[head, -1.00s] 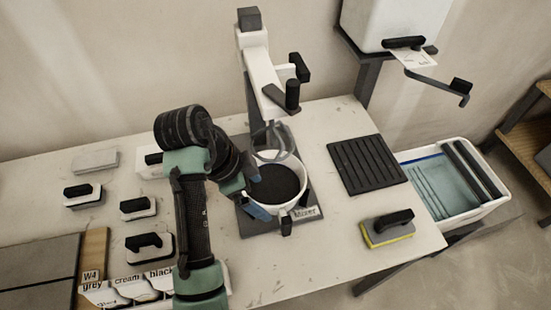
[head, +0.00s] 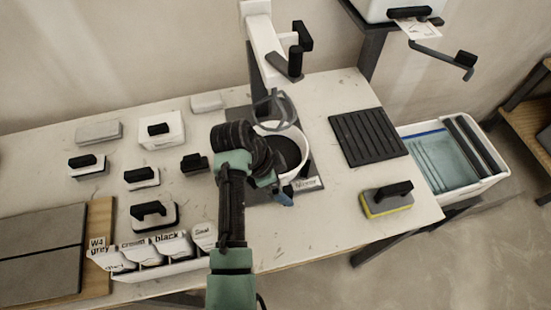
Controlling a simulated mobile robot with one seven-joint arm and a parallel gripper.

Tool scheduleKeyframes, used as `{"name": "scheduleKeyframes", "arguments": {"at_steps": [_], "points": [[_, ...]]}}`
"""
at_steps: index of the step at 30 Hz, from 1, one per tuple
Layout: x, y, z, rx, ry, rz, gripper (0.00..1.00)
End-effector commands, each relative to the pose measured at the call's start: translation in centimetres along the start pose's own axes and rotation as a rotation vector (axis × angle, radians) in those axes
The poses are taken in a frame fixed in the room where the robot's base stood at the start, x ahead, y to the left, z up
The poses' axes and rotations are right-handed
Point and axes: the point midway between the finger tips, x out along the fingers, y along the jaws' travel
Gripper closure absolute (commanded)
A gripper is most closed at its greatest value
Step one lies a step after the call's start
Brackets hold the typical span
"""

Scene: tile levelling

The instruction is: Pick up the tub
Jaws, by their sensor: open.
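The tub (head: 298,168) is a round white bowl holding dark grey material. It sits upright on the dark base of the mixer (head: 262,45), below its grey whisk (head: 274,108). My arm covers the tub's left front. My gripper (head: 284,198) is open at the tub's front side, low by the rim, where the tub's black handle was seen earlier. The fingers are small and partly hidden by my wrist, and I cannot tell whether they touch the tub or are around the handle.
A black ribbed mat (head: 368,136) and a yellow-edged sponge float (head: 387,200) lie to the right. A white water bin (head: 480,190) stands beyond the table's right edge. Several black-handled tools and a labelled white rack (head: 165,255) are on the left.

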Motion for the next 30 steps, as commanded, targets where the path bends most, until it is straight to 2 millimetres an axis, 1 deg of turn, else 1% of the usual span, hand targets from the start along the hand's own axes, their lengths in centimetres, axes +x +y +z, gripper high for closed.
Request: {"name": "scheduleKeyframes", "arguments": {"at_steps": [1,3,8,9,11,12,14,15,17,18,20,21,25,26,30], "points": [[0.44,0.04,-0.01,0.001,-0.001,0.001,0.0],[0.68,0.02,0.0,0.001,0.0,0.0,0.0],[0.7,0.01,0.01,0.001,0.0,-0.001,0.0],[0.69,0.01,0.01,0.001,0.0,-0.001,0.02],[0.68,0.01,0.01,0.001,0.0,-0.001,0.13],[0.67,0.0,0.01,0.001,0.0,-0.001,0.2],[0.67,0.0,0.01,0.001,0.0,-0.001,0.31],[0.66,0.0,0.01,0.0,0.0,-0.001,0.38],[0.65,0.01,0.01,0.0,0.0,-0.001,0.49],[0.65,0.0,0.01,0.0,0.0,-0.001,0.56],[0.64,0.0,0.01,0.0,0.0,-0.001,0.67],[0.64,0.0,0.01,0.0,0.0,-0.001,0.74],[0.63,0.0,0.01,0.0,0.0,-0.001,0.97],[0.63,0.0,0.01,0.0,0.0,-0.001,1.0],[0.42,-0.2,-0.1,0.003,0.002,-0.007,1.0]]}}
